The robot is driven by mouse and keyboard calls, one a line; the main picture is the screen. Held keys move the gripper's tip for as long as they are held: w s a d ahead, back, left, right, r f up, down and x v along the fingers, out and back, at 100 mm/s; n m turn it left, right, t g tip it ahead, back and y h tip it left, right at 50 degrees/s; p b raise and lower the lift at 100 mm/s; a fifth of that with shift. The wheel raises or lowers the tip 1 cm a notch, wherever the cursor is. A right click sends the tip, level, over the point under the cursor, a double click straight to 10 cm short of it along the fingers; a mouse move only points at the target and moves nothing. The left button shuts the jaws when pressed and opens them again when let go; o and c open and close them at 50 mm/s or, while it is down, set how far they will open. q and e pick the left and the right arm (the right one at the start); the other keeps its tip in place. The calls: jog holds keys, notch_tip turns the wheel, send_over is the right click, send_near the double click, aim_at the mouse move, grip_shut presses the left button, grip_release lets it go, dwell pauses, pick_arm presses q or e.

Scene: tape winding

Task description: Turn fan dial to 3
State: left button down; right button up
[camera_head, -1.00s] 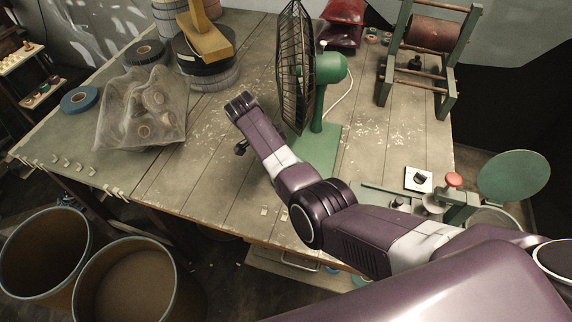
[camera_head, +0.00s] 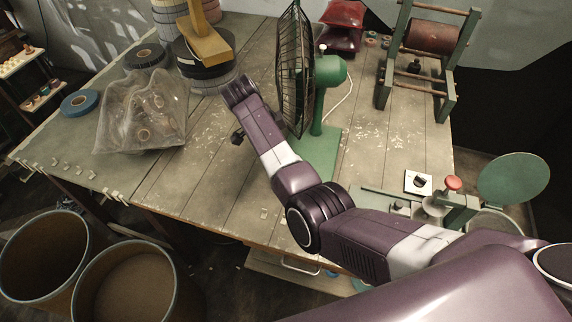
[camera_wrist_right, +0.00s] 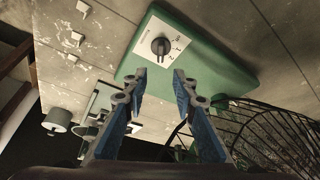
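The fan (camera_head: 296,70) stands on the workbench with its green base (camera_head: 318,152) flat on the wood. In the right wrist view the base (camera_wrist_right: 205,65) carries a white plate with a dark round dial (camera_wrist_right: 160,46). Small marks sit beside the dial; its exact setting is too small to read. My right gripper (camera_wrist_right: 160,72) is open and empty. Its blue-padded fingertips point toward the dial, one on each side and short of it in the picture; I see no contact. In the head view the dial and the right fingers cannot be made out. My left gripper is not in view.
The fan's wire cage (camera_wrist_right: 265,130) is close to the right finger in the wrist view. A bag of rolls (camera_head: 142,112) and blue tape (camera_head: 79,102) lie at the left. A machine with another knob plate (camera_head: 418,182) is at the right. Two bins (camera_head: 135,285) stand below.

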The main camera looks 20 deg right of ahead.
jog(key=shift+r, duration=2.3)
